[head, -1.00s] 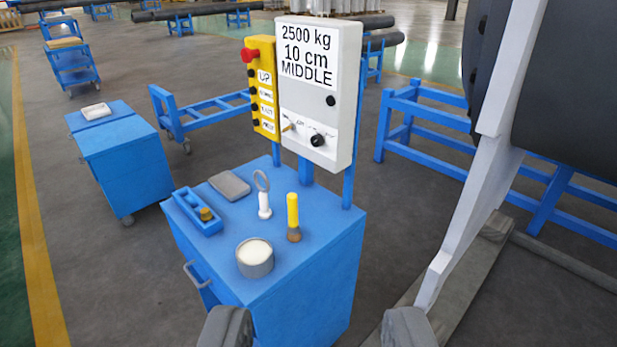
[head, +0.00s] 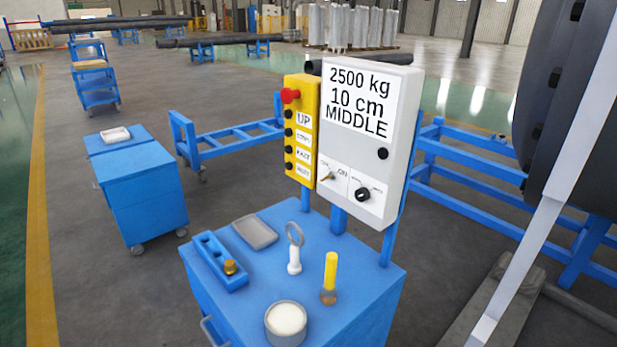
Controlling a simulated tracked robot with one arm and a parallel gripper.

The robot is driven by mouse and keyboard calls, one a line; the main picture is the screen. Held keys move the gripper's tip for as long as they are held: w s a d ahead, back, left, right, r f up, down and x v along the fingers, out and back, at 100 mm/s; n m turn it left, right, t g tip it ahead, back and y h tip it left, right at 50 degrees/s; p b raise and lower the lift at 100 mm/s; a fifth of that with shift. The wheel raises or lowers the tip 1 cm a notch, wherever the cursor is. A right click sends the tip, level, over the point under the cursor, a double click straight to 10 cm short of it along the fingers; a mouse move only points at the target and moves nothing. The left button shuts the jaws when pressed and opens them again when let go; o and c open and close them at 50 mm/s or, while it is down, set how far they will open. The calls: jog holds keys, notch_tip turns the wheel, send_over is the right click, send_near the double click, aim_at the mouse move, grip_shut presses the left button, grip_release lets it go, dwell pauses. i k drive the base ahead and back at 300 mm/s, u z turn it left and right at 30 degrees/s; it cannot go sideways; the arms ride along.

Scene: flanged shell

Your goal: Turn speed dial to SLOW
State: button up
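The white control box (head: 370,140) stands on a post at the back of the blue cabinet. Its sign (head: 358,102) reads "2500 kg, 10 cm, MIDDLE". Low on its front, a round black dial (head: 362,194) sits on a white label at the right; the small print around it is too small to read. Left of it is a small brass-coloured switch (head: 328,176) with "ON" on its label. Another black knob (head: 383,154) sits higher at the right edge. My gripper is out of view, so nothing of mine is seen touching the dial.
The yellow button box (head: 301,130) with a red button (head: 290,96) stands left of the control box. The cabinet top (head: 262,286) holds a white pot, a yellow-handled tool, a ring-topped piece and trays. A pale beam (head: 520,250) and large dark shell (head: 560,100) stand at the right.

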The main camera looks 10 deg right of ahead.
aim_at(361, 194)
jog(key=u, duration=0.25)
jog(key=i, duration=1)
jog(key=u, duration=0.2)
